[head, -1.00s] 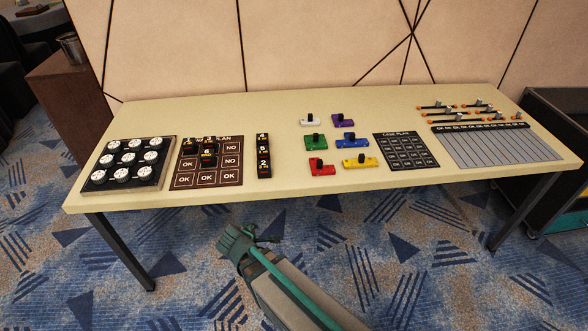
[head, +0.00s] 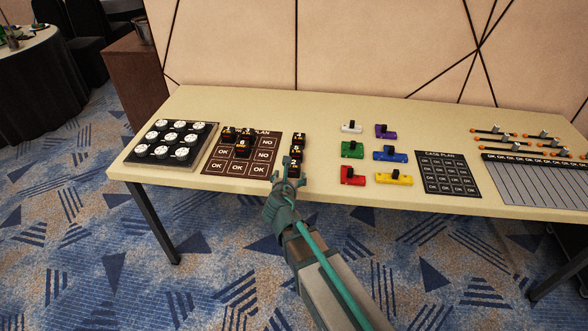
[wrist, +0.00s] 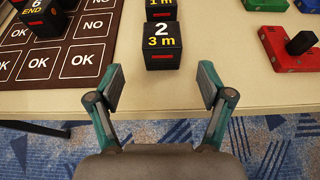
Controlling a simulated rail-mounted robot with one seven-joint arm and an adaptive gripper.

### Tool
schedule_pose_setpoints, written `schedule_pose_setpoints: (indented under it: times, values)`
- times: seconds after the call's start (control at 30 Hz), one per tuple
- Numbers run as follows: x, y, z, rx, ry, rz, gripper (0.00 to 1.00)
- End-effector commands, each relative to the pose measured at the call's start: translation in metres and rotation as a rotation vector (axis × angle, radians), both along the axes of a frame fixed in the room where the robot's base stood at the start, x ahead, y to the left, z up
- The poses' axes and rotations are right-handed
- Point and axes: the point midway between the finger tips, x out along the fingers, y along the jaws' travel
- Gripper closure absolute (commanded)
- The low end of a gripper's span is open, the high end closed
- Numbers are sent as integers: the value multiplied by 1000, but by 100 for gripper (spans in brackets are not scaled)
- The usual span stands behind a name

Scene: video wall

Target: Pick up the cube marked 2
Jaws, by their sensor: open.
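The cube marked 2 (wrist: 162,47) is black with a white "2", yellow "3 m" and a red mark on its front. It stands near the table's front edge, nearest me in a column of black cubes. In the head view the cube marked 2 (head: 295,171) shows just beyond my gripper and is partly hidden by it. My gripper (wrist: 160,88) is open and empty, its fingers spread wider than the cube. The cube lies ahead of the fingertips, roughly centred between them. My gripper also shows in the head view (head: 291,172) at the table's front edge.
Another black cube (wrist: 161,10) stands right behind the cube marked 2. A brown plan board (head: 222,165) with cubes on it lies to the left. A red block (head: 352,176) with a black knob lies to the right. Bare table (wrist: 222,45) separates them.

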Motion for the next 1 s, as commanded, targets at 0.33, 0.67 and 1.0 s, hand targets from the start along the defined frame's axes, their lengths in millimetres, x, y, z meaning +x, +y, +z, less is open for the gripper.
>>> schedule_pose_setpoints:
  times: [0.33,0.67,1.0]
  values:
    - [30,-2,-11,1,0,-2,21]
    - [69,-6,-24,1,0,-2,21]
    - [72,-7,-26,2,0,-1,29]
